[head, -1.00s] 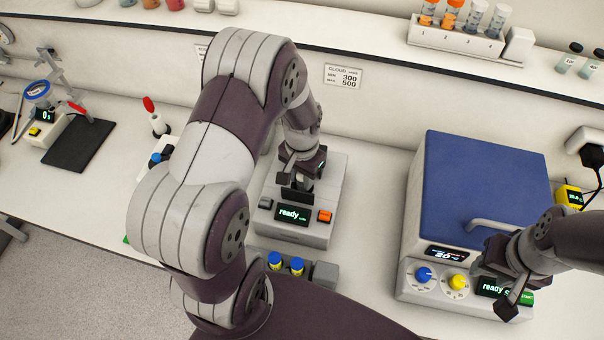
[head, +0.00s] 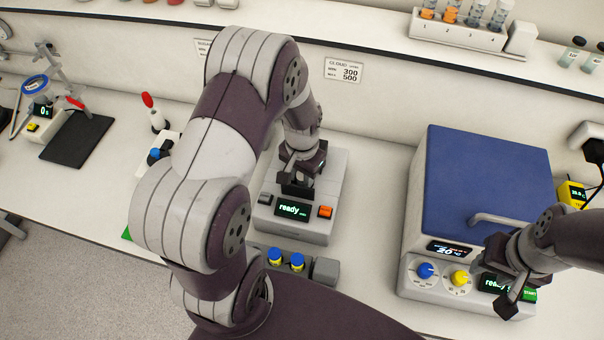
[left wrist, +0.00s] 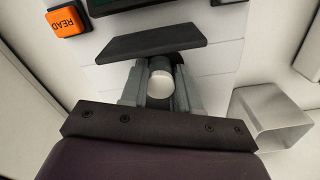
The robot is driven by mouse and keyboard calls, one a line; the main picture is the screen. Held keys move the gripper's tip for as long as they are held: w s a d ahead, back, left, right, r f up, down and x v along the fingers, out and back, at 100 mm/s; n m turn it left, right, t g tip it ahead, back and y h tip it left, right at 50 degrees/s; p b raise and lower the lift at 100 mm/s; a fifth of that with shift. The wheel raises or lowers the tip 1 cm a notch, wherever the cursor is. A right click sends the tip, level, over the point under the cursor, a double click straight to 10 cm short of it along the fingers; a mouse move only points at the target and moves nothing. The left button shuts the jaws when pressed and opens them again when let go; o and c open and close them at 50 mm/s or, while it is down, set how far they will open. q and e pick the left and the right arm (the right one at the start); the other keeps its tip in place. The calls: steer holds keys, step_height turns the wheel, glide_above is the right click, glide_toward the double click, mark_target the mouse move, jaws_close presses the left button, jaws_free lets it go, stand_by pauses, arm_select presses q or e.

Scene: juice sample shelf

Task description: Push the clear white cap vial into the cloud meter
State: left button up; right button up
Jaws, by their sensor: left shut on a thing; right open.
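The cloud meter (head: 335,185) is a white box with a display reading "ready" and an orange READ button, below the CLOUD label. My left gripper (head: 297,186) is over its top. In the left wrist view the vial's round white cap (left wrist: 161,78) sits between the fingers of my left gripper (left wrist: 160,90), which is shut on it. The vial's body and how deep it sits are hidden. A dark plate (left wrist: 152,43) stands beside the fingers. My right gripper (head: 508,298) is open, in front of the blue-lidded machine.
The blue-lidded machine (head: 485,180) stands to the right. A grey rack (head: 325,270) with blue-capped vials is just in front of the meter. An open grey box (left wrist: 270,118) shows in the left wrist view. Bench lies clear between meter and machine.

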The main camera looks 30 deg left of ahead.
arm_select(q)
steer(key=o, duration=1.1)
steer(key=shift+s+f, duration=0.1)
steer(key=shift+f, duration=0.05)
step_height(320, 180, up, 12)
steer(key=b, duration=0.2)
steer(key=s+d+f+n+t+b, duration=0.1)
steer(key=s+d+f, duration=0.1)
steer(key=s+d, duration=0.3)
steer(key=s, duration=0.3)
steer(key=shift+s+d+f, duration=0.2)
steer(key=shift+s, duration=0.1)
